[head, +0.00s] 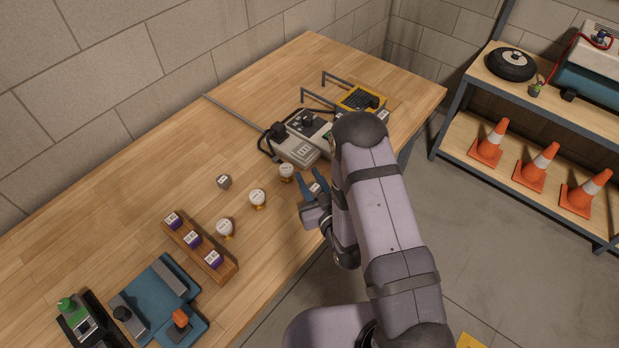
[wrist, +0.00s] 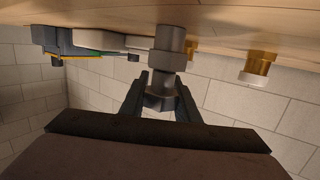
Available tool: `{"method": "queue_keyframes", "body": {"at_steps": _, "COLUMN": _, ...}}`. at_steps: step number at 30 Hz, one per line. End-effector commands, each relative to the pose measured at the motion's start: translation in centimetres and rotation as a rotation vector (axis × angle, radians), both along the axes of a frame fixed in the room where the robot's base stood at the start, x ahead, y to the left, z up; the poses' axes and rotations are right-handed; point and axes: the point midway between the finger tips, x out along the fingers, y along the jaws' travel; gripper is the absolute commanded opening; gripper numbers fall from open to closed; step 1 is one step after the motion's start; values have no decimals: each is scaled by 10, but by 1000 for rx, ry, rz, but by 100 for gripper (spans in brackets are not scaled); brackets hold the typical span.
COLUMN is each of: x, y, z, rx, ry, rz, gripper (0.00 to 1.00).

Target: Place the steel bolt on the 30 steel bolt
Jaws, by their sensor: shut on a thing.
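My gripper (head: 313,183) is low over the right front of the bench, with its fingers around a grey piece that has a pale labelled top (head: 316,187). In the wrist view, my gripper (wrist: 161,78) is shut on a grey steel bolt (wrist: 160,102) with a wide faceted end. A thicker grey stepped cylinder (wrist: 171,40) lies in line with it and reaches the tabletop; I cannot tell whether they touch or are one piece. A small grey piece with a white label (head: 224,182) stands alone left of the brass pieces. Its number is unreadable.
Brass pieces with white tops stand in a row, the nearest to my gripper (head: 286,172), then another (head: 257,198) and a third (head: 225,228). A wooden rack (head: 226,272) holds purple-labelled items. Grey devices (head: 298,151) stand behind. Bare wood lies to the left.

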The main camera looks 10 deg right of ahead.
Motion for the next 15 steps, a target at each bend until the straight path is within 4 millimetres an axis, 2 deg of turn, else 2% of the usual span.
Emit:
{"method": "queue_keyframes", "body": {"at_steps": 8, "x": 0, "y": 0, "z": -5, "rx": 0, "ry": 0, "rz": 0, "gripper": 4}}
{"method": "queue_keyframes", "body": {"at_steps": 9, "x": 0, "y": 0, "z": -3, "rx": 0, "ry": 0, "rz": 0, "gripper": 38}}
{"method": "queue_keyframes", "body": {"at_steps": 10, "x": 0, "y": 0, "z": -3, "rx": 0, "ry": 0, "rz": 0, "gripper": 45}}
{"method": "queue_keyframes", "body": {"at_steps": 15, "x": 0, "y": 0, "z": -3, "rx": 0, "ry": 1, "rz": 0, "gripper": 47}}
